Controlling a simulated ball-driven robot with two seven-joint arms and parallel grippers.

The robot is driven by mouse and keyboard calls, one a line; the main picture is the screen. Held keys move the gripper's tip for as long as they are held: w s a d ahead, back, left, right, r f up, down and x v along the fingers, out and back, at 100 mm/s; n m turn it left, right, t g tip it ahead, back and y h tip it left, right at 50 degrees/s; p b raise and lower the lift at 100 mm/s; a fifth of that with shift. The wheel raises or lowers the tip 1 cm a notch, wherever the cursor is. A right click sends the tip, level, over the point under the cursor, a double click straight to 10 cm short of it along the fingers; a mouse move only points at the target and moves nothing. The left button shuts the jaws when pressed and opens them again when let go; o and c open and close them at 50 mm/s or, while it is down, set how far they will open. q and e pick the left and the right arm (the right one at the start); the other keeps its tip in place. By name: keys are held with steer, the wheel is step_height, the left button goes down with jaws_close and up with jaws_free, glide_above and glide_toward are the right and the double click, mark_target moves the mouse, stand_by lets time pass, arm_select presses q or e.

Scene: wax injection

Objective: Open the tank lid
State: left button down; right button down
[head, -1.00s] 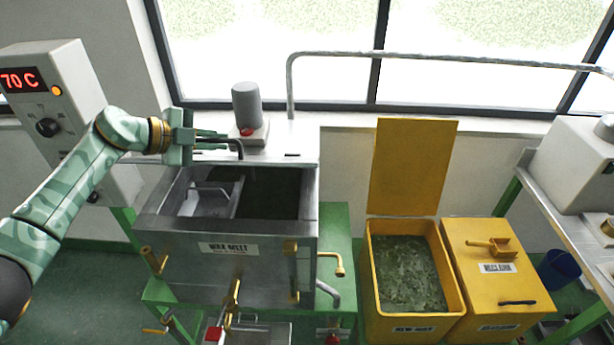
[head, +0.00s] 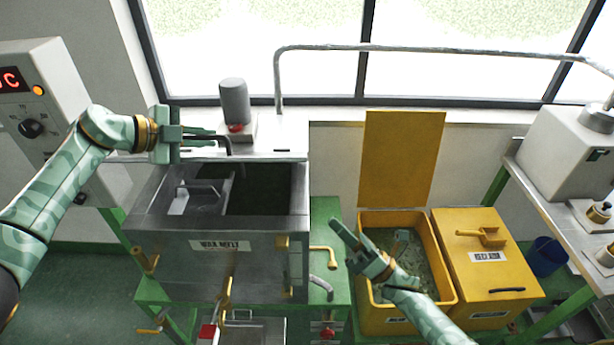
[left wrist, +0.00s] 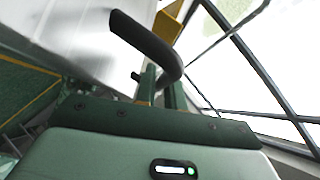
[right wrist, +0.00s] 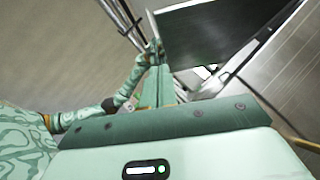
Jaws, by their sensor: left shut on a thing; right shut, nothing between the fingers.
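The steel wax melt tank (head: 205,265) stands left of centre with its top uncovered and dark inside. The tank lid (head: 265,157) is raised at the back and shows nearly edge-on. My left gripper (head: 218,137) is shut on the lid's dark bent handle (head: 229,147). The handle (left wrist: 150,42) also shows between the fingers in the left wrist view, beside the pale lid surface (left wrist: 75,35). My right gripper (head: 338,228) is shut and empty, right of the tank and in front of the yellow bin. In the right wrist view a dark panel (right wrist: 215,40) lies beyond its fingers.
An open yellow bin (head: 452,285) with greenish contents and a closed yellow bin (head: 510,270) with a scoop (head: 482,236) stand on the right. A grey cylinder (head: 234,100) stands behind the tank. A control box (head: 45,100) is at left. Brass valves and pipes project in front.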

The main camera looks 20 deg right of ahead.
steer(key=d+r+x, duration=0.1)
steer(key=d+x, duration=0.1)
steer(key=x, duration=1)
steer(key=shift+w+r, duration=0.4)
steer(key=shift+r, duration=0.05)
